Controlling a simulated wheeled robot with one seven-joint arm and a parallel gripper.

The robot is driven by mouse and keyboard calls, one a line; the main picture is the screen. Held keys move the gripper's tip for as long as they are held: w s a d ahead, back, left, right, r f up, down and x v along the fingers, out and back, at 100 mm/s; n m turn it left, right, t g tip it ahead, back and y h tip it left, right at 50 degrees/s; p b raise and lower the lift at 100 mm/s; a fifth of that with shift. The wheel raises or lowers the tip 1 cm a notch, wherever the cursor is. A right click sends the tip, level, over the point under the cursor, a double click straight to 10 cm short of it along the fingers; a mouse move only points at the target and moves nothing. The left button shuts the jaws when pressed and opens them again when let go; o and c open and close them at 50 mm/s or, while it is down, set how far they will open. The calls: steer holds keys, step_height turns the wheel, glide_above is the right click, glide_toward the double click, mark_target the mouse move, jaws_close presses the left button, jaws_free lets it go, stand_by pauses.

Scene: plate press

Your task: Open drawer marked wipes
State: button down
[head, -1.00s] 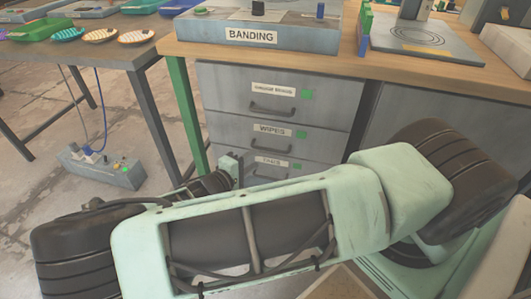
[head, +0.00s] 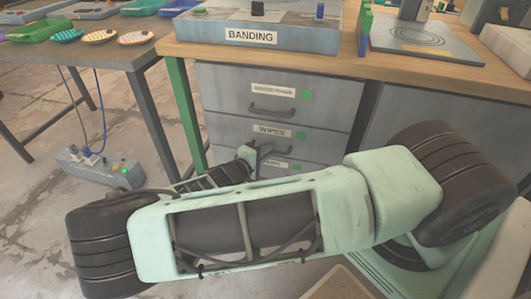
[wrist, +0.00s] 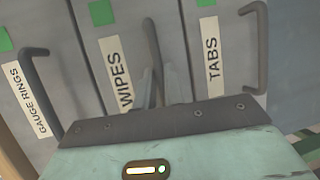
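The drawer marked WIPES (head: 226,126) is the grey middle drawer under the bench and looks closed. Its white label (head: 271,131) has a green square beside it. In the wrist view the WIPES drawer (wrist: 112,40) is in the centre, and its dark handle (wrist: 151,38) runs down toward my gripper. My gripper (wrist: 160,78) is at this handle, its two grey fingers apart with the lower handle seemingly between them. Contact with the handle is not clear. In the head view my gripper (head: 246,154) is just in front of the drawer, and its fingers are hard to make out.
The GAUGE RINGS drawer (head: 228,88) is above and the TABS drawer (wrist: 203,25) below, with its handle (wrist: 262,50) jutting out. A green bench leg (head: 185,115) stands left of the drawers.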

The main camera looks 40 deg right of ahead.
steer(key=s+a+p, duration=0.1)
steer(key=s+a, duration=0.8)
steer(key=a, duration=0.3)
steer(key=s+a+p, duration=0.1)
steer(key=s+a, duration=0.8)
steer(key=a, duration=0.3)
steer(key=shift+s+a+p, duration=0.15)
steer(key=shift+s+p, duration=0.25)
steer(key=c, duration=1.5)
jaws_free()
steer(key=v, duration=1.7)
steer(key=shift+a+b, duration=0.2)
steer(key=shift+b, duration=0.1)
steer(key=shift+s, duration=0.1)
